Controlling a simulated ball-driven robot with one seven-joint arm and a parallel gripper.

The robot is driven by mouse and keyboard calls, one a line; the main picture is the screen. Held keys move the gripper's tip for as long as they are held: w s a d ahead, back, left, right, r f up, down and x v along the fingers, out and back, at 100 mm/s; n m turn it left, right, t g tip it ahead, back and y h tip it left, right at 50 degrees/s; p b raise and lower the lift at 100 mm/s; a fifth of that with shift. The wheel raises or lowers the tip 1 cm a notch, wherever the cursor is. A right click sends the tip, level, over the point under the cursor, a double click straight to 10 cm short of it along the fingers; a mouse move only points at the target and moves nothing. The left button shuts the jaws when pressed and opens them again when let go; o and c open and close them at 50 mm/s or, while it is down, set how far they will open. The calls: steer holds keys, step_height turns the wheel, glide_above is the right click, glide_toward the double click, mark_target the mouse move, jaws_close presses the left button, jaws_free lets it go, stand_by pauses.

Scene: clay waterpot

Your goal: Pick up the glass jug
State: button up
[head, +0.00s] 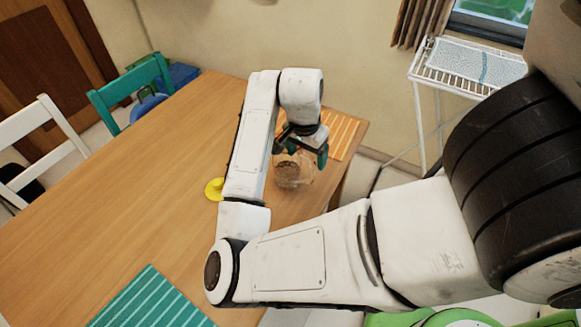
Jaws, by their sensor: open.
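The glass jug (291,176) stands on the wooden table near its right edge. It is clear, with something brownish showing in its lower part. My gripper (305,154) is open and points down, just above the jug's upper part. One teal-tipped finger shows to the right of the jug's top, the other to its upper left. The gripper hides part of the jug's rim. I cannot tell whether the fingers touch the glass.
An orange striped mat (345,134) lies behind the jug. A yellow object (214,189) sits left of my forearm. A teal striped mat (150,300) lies at the near side. A white drying rack (468,66) stands right of the table. The table's left part is clear.

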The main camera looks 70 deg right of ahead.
mark_target(294, 167)
steer(key=shift+d+f, duration=0.2)
steer(key=shift+f, duration=1.25)
jaws_close()
